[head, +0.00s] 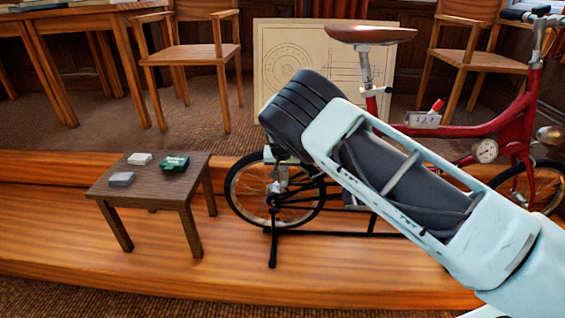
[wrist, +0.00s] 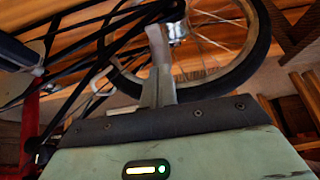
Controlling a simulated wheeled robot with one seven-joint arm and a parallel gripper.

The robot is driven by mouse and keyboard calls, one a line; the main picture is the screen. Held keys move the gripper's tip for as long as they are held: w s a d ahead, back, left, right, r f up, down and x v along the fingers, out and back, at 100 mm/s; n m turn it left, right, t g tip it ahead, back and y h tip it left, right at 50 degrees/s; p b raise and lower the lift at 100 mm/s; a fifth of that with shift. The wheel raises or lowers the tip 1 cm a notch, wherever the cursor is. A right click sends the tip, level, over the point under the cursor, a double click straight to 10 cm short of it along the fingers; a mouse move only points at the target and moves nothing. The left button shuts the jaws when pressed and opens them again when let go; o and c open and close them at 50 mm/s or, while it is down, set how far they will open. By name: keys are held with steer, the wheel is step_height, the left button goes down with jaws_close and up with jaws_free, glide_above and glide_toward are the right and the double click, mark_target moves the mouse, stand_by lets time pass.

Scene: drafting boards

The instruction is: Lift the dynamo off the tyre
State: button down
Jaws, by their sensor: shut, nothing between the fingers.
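The dynamo (wrist: 177,31) is a small silver body beside the rear wheel in the wrist view. The wheel's black tyre (wrist: 262,45) curves around behind it; whether the dynamo touches the tyre is hard to tell. My gripper (wrist: 157,36) is shut with nothing held, its pale fingertips close to the dynamo's left side; contact cannot be told. In the head view the rear tyre (head: 228,196) shows below my dark wrist. Small silver parts in front of that wheel are too small to tell apart, and my arm covers much of the bike there.
The red bike (head: 441,131) rests on a black stand (head: 273,247) on the wooden platform (head: 150,270). A drawing board (head: 270,50) and chairs stand behind.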

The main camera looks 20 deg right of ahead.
steer(key=shift+s+a+f, duration=0.1)
steer(key=shift+s+f, duration=0.1)
steer(key=shift+f, duration=0.9)
steer(key=shift+s+a+f, duration=0.1)
steer(key=shift+s+f, duration=0.1)
steer(key=shift+f, duration=0.9)
steer(key=shift+s+a+f+b, duration=0.1)
steer(key=shift+s+f+b, duration=0.15)
steer(key=shift+s+f, duration=0.25)
steer(key=shift+s+a+f+b, duration=0.1)
steer(key=shift+s+f+b, duration=0.15)
steer(key=shift+f, duration=0.45)
steer(key=shift+s, duration=0.1)
steer(key=p, duration=0.3)
glide_toward(283, 183)
steer(key=f, duration=0.2)
steer(key=s+f+v, duration=0.1)
steer(key=v, duration=0.7)
steer(key=shift+s+a+r, duration=0.15)
steer(key=shift+s+a, duration=0.1)
steer(key=shift+s, duration=0.15)
